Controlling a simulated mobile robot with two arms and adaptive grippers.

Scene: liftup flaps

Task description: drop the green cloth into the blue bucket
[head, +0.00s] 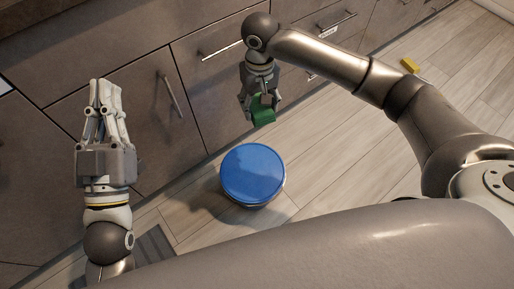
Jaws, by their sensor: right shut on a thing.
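The green cloth (263,116) is in my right gripper (261,101), which is shut on it and points down. The cloth hangs above and beyond the blue bucket (253,174) in the head view, apart from it. The bucket stands on the floor and shows a round blue top; I cannot tell whether this is a lid or its inside. My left gripper (106,97) is raised at the left, in front of the cabinet doors, away from the bucket. Its fingers look close together, but whether they are shut is unclear.
Grey-brown cabinets (140,115) with metal handles run along the back and left. A small yellow object (410,65) lies on the wooden floor (350,190) at the upper right. A grey mat (152,250) lies at the lower left. The floor right of the bucket is clear.

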